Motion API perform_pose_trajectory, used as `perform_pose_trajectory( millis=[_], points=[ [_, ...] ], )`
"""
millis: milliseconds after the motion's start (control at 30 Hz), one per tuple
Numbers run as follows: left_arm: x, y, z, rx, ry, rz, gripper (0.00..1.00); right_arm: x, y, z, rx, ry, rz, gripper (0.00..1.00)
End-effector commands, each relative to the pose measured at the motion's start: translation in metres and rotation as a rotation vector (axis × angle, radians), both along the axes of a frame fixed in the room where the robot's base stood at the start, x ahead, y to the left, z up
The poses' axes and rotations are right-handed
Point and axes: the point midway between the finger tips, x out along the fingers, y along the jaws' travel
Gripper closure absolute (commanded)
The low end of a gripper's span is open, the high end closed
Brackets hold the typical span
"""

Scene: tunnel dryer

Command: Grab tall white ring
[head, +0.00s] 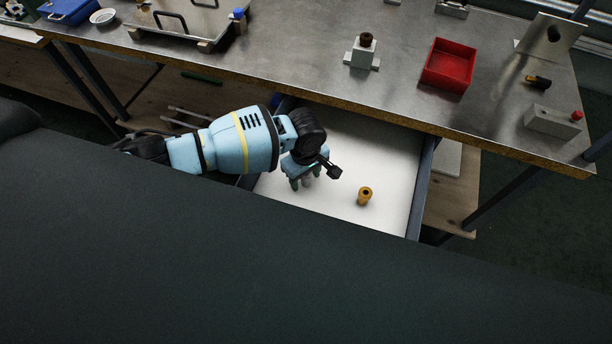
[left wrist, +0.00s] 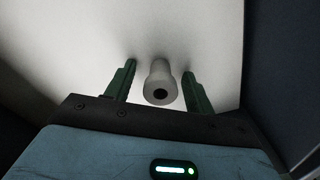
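The tall white ring (left wrist: 160,82) stands on the white drawer floor (left wrist: 210,35), its round hole facing my left wrist camera. My left gripper (left wrist: 159,78) is open, with one green finger on each side of the ring and a visible gap to each. In the head view my left gripper (head: 303,182) is over the left part of the open drawer, and the ring (head: 306,181) is mostly hidden by it. My right gripper is not in view.
A yellow-brown ring (head: 365,195) stands in the drawer to the right. The drawer's dark side wall (head: 423,190) bounds it. The metal workbench (head: 300,60) overhangs the back, holding a red tray (head: 449,83) and a white fixture (head: 362,62).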

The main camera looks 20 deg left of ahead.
Motion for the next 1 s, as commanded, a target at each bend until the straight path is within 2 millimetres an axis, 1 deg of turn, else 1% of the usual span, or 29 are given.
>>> perform_pose_trajectory(
  millis=[33,67,333,567,667,767,1000],
  points=[
    [0.000,0.000,0.000,0.000,0.000,0.000,0.53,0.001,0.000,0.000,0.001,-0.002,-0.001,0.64],
    [0.000,0.000,0.000,0.000,0.000,0.000,0.57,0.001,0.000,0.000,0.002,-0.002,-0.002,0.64],
    [0.000,0.000,0.000,0.000,0.000,0.000,0.93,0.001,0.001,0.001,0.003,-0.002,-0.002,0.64],
    [0.000,0.000,0.001,0.000,0.000,0.000,0.93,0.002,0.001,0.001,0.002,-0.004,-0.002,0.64],
    [0.000,0.000,0.009,-0.002,-0.002,0.000,0.93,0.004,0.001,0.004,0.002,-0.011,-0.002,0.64],
    [0.001,0.000,0.025,-0.003,-0.005,0.000,0.93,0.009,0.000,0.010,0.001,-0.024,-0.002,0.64],
    [0.002,-0.001,0.072,-0.003,-0.008,-0.001,0.93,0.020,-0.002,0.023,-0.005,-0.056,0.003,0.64]
  ],
)
